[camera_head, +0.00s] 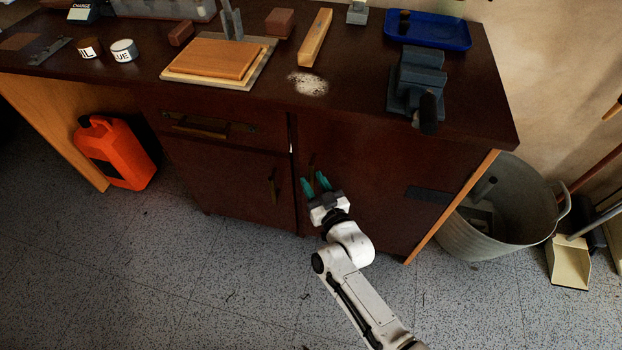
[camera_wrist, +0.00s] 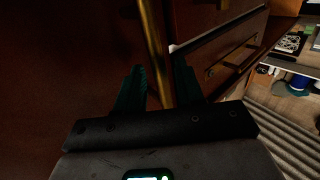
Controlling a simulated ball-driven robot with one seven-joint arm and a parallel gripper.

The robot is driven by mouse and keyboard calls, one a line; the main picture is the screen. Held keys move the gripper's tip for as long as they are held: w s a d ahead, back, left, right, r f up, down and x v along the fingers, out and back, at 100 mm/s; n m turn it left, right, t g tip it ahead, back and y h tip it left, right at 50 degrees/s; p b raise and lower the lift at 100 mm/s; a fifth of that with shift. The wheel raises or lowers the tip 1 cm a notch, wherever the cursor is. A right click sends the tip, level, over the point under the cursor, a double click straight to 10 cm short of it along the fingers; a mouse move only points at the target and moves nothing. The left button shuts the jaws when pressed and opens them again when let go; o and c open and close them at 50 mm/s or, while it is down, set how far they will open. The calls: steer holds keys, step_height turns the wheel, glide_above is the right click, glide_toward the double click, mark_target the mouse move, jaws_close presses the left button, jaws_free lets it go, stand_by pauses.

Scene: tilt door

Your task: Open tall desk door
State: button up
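The tall desk door (camera_head: 365,165) is the dark brown panel on the right of the desk front. It looks shut. Its upright brass handle (camera_wrist: 152,45) is near the door's left edge; in the head view only a small part of the handle (camera_head: 312,160) shows above my fingers. My gripper (camera_head: 316,182) is in front of the door at the handle, its teal fingers apart. In the wrist view my gripper (camera_wrist: 157,85) has one finger on each side of the handle, with visible space around it. I cannot tell whether either finger touches it.
A drawer (camera_head: 215,128) and a smaller door (camera_head: 240,180) are left of the tall door. The desktop (camera_head: 345,100) holds a vise (camera_head: 415,80), a blue tray (camera_head: 430,30) and wood pieces. A metal tub (camera_head: 500,225) stands at right, an orange canister (camera_head: 115,150) at left. The floor in front is clear.

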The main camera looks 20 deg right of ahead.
steer(key=shift+w, duration=1)
jaws_close()
